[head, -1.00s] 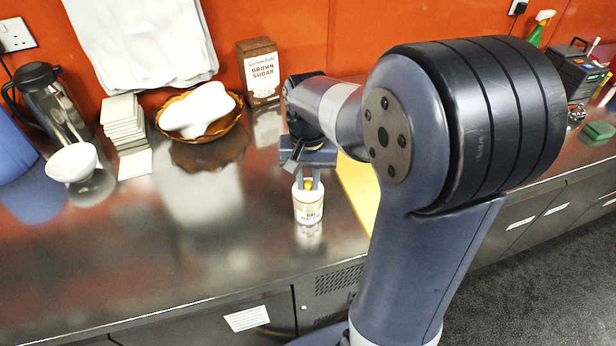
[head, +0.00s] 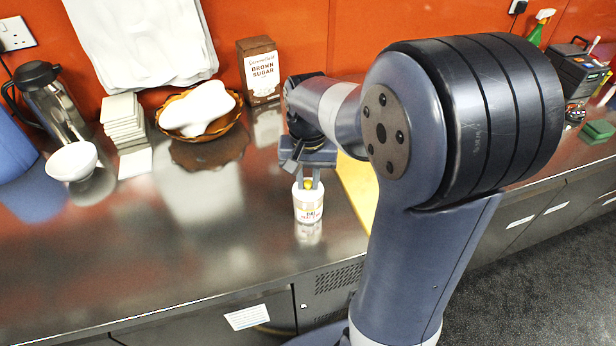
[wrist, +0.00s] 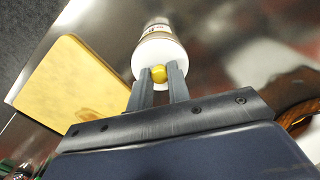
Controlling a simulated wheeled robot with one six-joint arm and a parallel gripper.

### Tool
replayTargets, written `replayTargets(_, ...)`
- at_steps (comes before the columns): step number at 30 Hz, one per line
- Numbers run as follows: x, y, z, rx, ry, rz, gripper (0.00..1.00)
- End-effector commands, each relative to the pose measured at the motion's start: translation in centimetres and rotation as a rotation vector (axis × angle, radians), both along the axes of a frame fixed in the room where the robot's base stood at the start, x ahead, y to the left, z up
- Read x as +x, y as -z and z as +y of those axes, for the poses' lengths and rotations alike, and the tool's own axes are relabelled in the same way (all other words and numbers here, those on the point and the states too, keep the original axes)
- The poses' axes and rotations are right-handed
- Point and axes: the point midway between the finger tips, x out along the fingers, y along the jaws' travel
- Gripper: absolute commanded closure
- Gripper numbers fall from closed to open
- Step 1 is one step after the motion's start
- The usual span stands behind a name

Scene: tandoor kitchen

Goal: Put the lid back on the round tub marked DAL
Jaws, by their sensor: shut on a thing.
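The round tub marked DAL (head: 308,206) stands upright on the steel counter, white with a printed label. Its white lid (wrist: 158,53) is at the tub's top in the wrist view, with a yellow knob (wrist: 159,74) on it. My gripper (head: 308,184) is directly above the tub and is shut on the lid's yellow knob, one finger on each side. The lid looks level on the tub's mouth; whether it is fully seated I cannot tell. The tub also shows behind the lid in the wrist view (wrist: 157,28).
A yellow board (head: 358,190) lies just right of the tub. A basket (head: 200,122) with a white cloth, a brown sugar box (head: 259,70), a stack of tiles (head: 123,122), a white bowl (head: 72,161) and a flask (head: 52,100) stand behind and left. The front-left counter is clear.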

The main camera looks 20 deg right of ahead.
Motion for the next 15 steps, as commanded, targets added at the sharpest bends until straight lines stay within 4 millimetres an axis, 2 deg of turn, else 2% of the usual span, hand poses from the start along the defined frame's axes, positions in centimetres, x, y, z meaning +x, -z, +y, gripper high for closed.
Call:
replayTargets(13,0.0,0.04,0.0,0.0,0.0,0.0,1.0)
replayTargets(14,0.0,0.03,0.0,0.0,0.0,0.0,0.82)
replayTargets(15,0.0,0.03,0.0,0.0,0.0,0.0,0.78)
